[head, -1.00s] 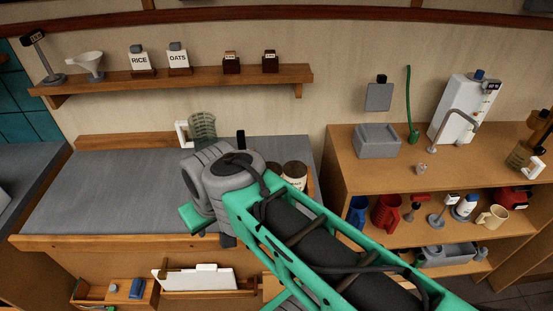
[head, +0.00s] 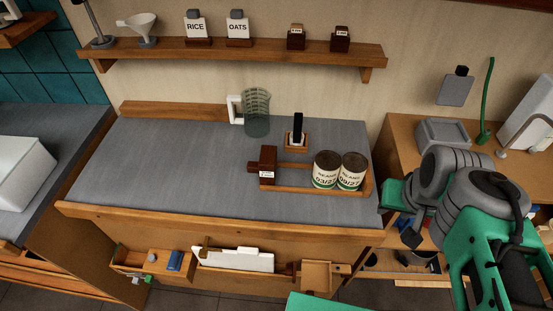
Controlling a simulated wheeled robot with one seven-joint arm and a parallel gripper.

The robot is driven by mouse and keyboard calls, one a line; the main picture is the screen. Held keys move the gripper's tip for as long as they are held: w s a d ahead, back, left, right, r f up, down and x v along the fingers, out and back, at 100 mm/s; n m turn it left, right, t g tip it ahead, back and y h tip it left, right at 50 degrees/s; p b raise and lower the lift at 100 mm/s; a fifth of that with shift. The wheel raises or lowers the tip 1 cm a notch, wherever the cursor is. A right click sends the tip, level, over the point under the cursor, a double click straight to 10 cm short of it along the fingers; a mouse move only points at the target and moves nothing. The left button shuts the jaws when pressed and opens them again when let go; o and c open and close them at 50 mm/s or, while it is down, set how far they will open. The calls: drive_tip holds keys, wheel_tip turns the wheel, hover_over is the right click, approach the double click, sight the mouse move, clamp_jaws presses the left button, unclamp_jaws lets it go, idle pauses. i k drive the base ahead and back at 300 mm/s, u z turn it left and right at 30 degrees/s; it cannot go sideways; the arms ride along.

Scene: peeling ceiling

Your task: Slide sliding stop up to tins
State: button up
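Two tins (head: 326,171) with white labels and brown tops stand side by side at the right end of a wooden rack (head: 330,190) on the grey counter. The sliding stop, a dark brown block with a small white label (head: 263,162), sits at the rack's left end. A clear gap of bare rails lies between the stop and the left tin. My gripper (head: 405,215) is in the head view to the right of the rack, beyond the counter's right edge, apart from stop and tins. Its fingers are partly hidden by the wrist, so its opening is unclear.
A green mesh cup (head: 257,112) and a small stand with a black upright piece (head: 297,130) are behind the rack. A shelf (head: 230,52) with jars runs above. The counter (head: 150,165) left of the stop is clear.

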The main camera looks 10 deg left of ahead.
sight(266, 167)
drive_tip(key=k, duration=0.8)
drive_tip(key=u, duration=0.8)
drive_tip(key=i, duration=1)
drive_tip(key=k, duration=0.5)
drive_tip(key=u, duration=0.25)
drive_tip(key=i, duration=0.4)
drive_tip(key=u, duration=1.95)
